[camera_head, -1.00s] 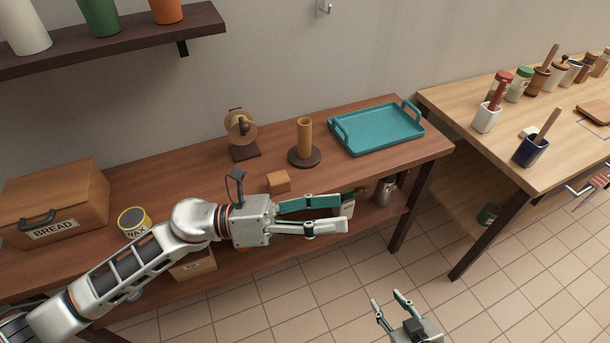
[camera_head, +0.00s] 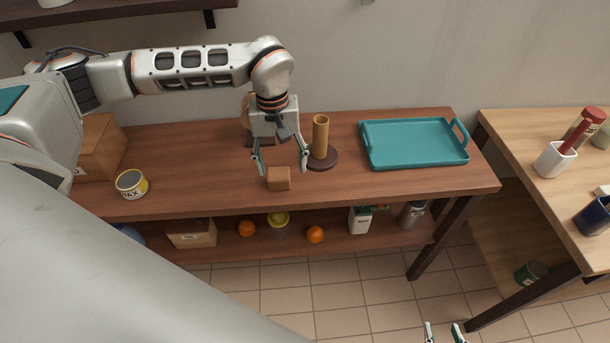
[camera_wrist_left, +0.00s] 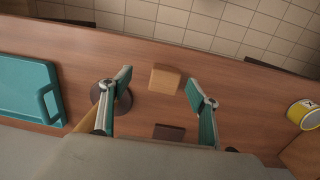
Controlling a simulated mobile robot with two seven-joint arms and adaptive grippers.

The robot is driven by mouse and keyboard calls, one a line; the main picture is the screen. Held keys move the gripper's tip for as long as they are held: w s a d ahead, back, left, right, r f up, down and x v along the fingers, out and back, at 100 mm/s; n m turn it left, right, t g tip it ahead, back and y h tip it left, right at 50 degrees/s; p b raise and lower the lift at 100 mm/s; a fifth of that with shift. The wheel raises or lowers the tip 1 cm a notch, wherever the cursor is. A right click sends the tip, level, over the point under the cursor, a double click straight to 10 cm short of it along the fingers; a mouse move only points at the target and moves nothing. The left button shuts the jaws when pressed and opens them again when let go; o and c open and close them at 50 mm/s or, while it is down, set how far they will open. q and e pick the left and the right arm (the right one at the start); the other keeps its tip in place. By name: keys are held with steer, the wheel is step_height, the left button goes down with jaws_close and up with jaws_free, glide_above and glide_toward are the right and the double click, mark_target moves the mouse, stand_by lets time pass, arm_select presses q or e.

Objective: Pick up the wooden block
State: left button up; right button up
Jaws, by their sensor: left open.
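The wooden block (camera_head: 278,178) is a small brown cube on the dark wooden table near its front edge. It also shows in the left wrist view (camera_wrist_left: 165,79), lying between and a little beyond the two fingertips. My left gripper (camera_head: 281,170) points down over the table, open and empty, with its fingers spread to either side of the block and apart from it. My right gripper (camera_head: 445,334) shows only its fingertips at the bottom edge of the head view, low over the floor; the fingers are apart.
A wooden post on a round dark base (camera_head: 320,157) stands close to the right of my left gripper. A teal tray (camera_head: 415,162) lies further right. A yellow wax tin (camera_head: 131,184) and the bread box (camera_head: 101,150) are at the left. A lower shelf holds several items.

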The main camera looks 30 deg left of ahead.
mark_target(278, 175)
arm_select(q)
steer(key=shift+w+a+r, duration=0.25)
steer(key=shift+w+a, duration=0.25)
steer(key=shift+a, duration=0.1)
steer(key=shift+a+f+y, duration=0.15)
steer(key=shift+y, duration=0.15)
step_height(278, 175, down, 7)
steer(key=shift+s+a+f, duration=0.15)
steer(key=shift+f, duration=0.05)
steer(key=c, duration=1.2)
